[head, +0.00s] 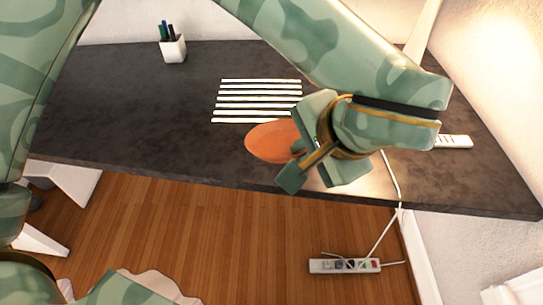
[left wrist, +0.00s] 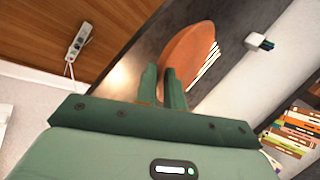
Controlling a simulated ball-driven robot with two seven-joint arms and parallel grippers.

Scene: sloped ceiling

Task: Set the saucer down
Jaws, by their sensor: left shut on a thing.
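The orange saucer (head: 268,141) shows in the head view over the front part of the dark desk (head: 130,110). My left gripper (head: 296,162) is shut on the saucer's right side and hides part of it. In the left wrist view the saucer (left wrist: 188,50) is tilted in the picture, with its rim at the fingers of my left gripper (left wrist: 162,82). I cannot tell whether the saucer touches the desk or hangs just above it. My right gripper is not in view.
Pale parallel bars (head: 258,94) lie on the desk behind the saucer. A white pen cup (head: 174,49) stands at the back left. A white power strip (head: 455,141) lies at the right; another (head: 345,266) is on the floor. The desk's left part is clear.

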